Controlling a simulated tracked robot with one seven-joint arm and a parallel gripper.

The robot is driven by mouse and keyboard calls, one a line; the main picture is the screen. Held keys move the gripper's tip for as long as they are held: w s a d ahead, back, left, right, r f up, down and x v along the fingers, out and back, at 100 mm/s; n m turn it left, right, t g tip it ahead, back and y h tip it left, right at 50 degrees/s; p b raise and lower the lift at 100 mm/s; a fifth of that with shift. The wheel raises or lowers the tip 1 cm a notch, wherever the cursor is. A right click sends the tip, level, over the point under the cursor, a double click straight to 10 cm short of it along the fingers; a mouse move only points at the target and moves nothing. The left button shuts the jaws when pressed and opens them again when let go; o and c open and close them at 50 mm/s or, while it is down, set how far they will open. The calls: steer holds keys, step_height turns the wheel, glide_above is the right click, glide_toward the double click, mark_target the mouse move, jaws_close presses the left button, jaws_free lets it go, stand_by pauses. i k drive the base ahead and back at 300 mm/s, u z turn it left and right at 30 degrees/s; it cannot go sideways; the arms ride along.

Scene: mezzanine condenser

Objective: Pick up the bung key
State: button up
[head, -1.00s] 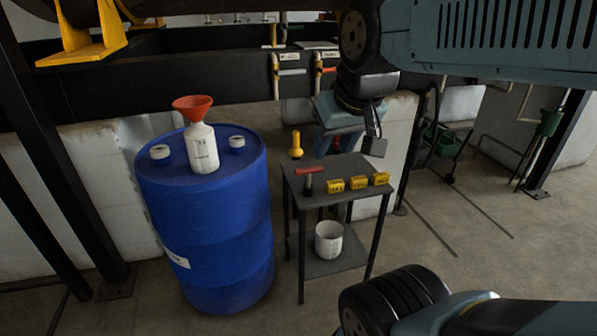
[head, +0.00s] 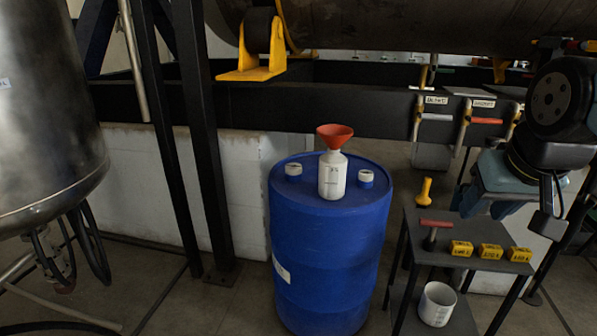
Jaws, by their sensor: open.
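The bung key (head: 434,229) appears to be the T-shaped tool with a red crossbar and dark shaft. It stands upright at the left side of the small dark table's top (head: 462,228). My gripper (head: 485,207) hangs at the right of the head view, above and behind the table. Its blue-grey fingers point down and are apart, with nothing seen between them. It is apart from the key, up and to its right.
Several yellow labelled blocks (head: 490,251) sit on the table right of the key. A white bucket (head: 437,304) is on the lower shelf. Left of it stands a blue drum (head: 325,252) bearing a white bottle (head: 332,178) with a red funnel (head: 334,134). A yellow tool (head: 425,190) is behind.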

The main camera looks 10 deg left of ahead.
mark_target(435, 223)
steer(key=z, duration=0.05)
steer(key=i, duration=0.15)
steer(key=z, duration=2.35)
steer(key=k, duration=1.2)
steer(key=u, duration=1.1)
steer(key=i, duration=1.05)
steer(key=u, duration=0.1)
